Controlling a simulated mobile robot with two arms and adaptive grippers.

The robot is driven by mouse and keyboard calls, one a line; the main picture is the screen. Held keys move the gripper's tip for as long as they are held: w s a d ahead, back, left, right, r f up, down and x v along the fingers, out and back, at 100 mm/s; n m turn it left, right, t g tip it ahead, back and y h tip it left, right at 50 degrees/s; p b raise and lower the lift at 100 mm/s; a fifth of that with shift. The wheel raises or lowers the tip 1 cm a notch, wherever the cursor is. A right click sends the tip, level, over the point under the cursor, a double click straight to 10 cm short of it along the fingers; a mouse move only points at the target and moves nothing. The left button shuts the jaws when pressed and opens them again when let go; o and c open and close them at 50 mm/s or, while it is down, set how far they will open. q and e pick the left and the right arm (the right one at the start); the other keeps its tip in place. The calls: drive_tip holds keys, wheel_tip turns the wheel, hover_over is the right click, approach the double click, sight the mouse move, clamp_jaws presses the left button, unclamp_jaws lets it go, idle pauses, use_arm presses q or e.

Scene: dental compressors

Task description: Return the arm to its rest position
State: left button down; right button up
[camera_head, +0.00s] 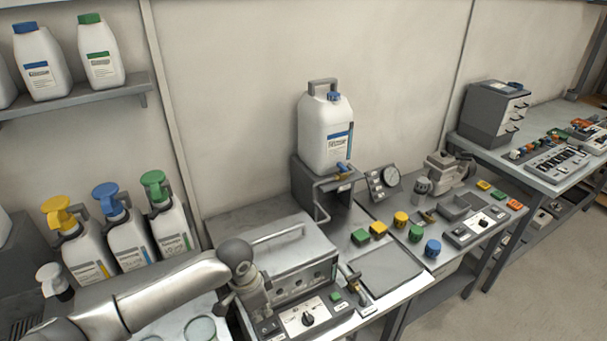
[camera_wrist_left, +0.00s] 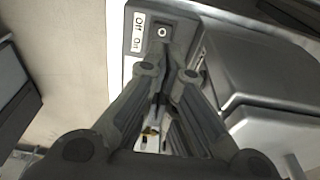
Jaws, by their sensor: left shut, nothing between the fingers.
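My left arm (camera_head: 150,300) comes in from the lower left in the head view. My left gripper (camera_head: 258,299) points down at the front left corner of the metal compressor unit (camera_head: 295,257). In the left wrist view the left gripper (camera_wrist_left: 168,72) is shut and empty. My right gripper is not in view.
A control panel with a dark knob (camera_head: 308,318) is right of the gripper. Pump bottles (camera_head: 125,235) stand behind the arm at left. A white jug (camera_head: 326,130) stands on a raised stand.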

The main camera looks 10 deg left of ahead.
use_arm(q)
drive_tip(key=s+d+n+t+h, duration=0.1)
drive_tip(key=s+d+h, duration=0.1)
drive_tip(key=s+d, duration=0.85)
drive_tip(key=s+a+r+n+t+y, duration=0.1)
drive_tip(key=s+a+r+n+y, duration=0.15)
drive_tip(key=s+a+n, duration=0.9)
drive_tip(key=s+a+f+m+b, duration=0.2)
drive_tip(key=s+f+b, duration=0.1)
drive_tip(key=f, duration=1.4)
drive_tip(key=s+a+f+m+b, duration=0.2)
drive_tip(key=a+f, duration=0.1)
drive_tip(key=f, duration=1.3)
drive_tip(key=s+a+f+g+b, duration=0.2)
drive_tip(key=s+f+b, duration=0.2)
drive_tip(key=s+f, duration=1.2)
wheel_tip(320, 180, down, 2)
drive_tip(key=shift+a+f+y, duration=0.1)
drive_tip(key=shift+a+y, duration=0.1)
drive_tip(key=shift+y, duration=0.25)
